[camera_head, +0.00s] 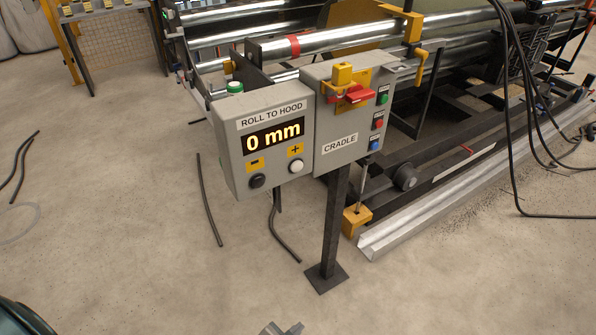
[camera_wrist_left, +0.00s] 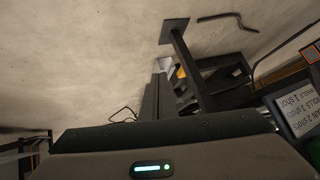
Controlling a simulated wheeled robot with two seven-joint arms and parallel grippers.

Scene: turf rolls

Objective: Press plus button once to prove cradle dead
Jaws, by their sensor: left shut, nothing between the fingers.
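The grey control box labelled ROLL TO HOOD (camera_head: 230,165) shows "0 mm" on its display (camera_head: 274,137). The white plus button (camera_head: 296,166) sits under a yellow plus label, and the black minus button (camera_head: 257,181) is to its left. The CRADLE box (camera_head: 325,110) joins it on the right, with a red handle and a yellow padlock-like block (camera_head: 343,75) on its front. My left gripper (camera_head: 281,328) shows only its tip at the bottom edge, well below the boxes and apart from them. It is shut and empty. My right gripper is out of view.
A dark post (camera_head: 334,225) on a floor plate carries the boxes; the post also shows in the left wrist view (camera_wrist_left: 190,70). The roller machine (camera_head: 440,60) stands behind. Black cables (camera_head: 520,130) hang at right. The floor in front is clear.

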